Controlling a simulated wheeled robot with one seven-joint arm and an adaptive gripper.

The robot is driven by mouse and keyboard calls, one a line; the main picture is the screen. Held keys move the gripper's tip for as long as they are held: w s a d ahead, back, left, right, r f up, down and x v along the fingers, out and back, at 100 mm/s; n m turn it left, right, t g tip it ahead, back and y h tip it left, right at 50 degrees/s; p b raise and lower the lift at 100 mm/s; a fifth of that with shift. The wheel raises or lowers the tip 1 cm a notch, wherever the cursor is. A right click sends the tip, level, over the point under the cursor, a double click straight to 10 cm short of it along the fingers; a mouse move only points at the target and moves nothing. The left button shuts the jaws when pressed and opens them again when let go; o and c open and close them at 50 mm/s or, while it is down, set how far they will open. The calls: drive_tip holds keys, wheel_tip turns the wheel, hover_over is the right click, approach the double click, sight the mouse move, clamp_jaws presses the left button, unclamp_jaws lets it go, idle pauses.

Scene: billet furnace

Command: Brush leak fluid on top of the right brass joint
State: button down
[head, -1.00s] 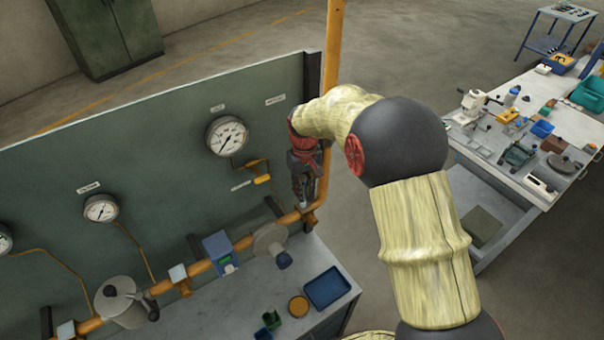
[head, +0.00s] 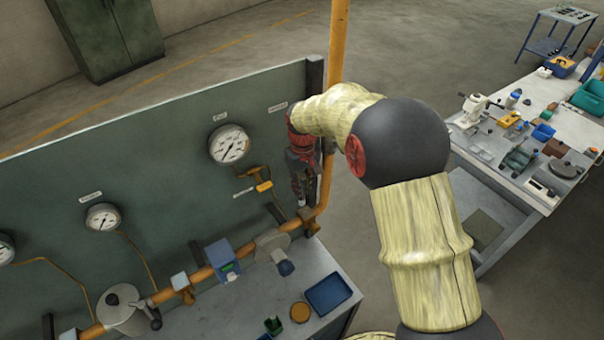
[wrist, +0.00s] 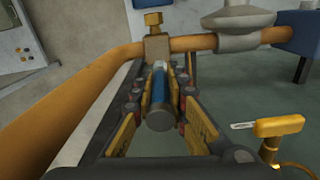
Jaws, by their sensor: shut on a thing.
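My gripper (wrist: 158,115) is shut on a brush with a blue handle (wrist: 160,88) and a round grey end. The brush points away from the wrist camera, toward the right brass joint (wrist: 157,46) on the orange pipe. Its far tip overlaps the joint's lower part in this view; I cannot tell whether they touch. The joint is a brass block with a knob on top.
The orange pipe (head: 250,250) runs along the green panel (head: 150,170) and rises at the right. A blue box (head: 221,256), a valve (head: 273,245) and a yellow-handled tap (head: 262,184) are near. A blue tray (head: 328,292) lies on the bench below.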

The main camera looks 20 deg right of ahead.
sight(303, 176)
drive_tip(key=shift+s+r, duration=0.2)
drive_tip(key=shift+r, duration=0.45)
drive_tip(key=shift+w+r+p, duration=0.3)
drive_tip(key=shift+r+p, duration=0.25)
drive_tip(key=shift+r, duration=0.05)
drive_tip(key=shift+s+r+p, duration=0.1)
drive_tip(key=shift+r+p, duration=0.55)
drive_tip(key=shift+r, duration=0.65)
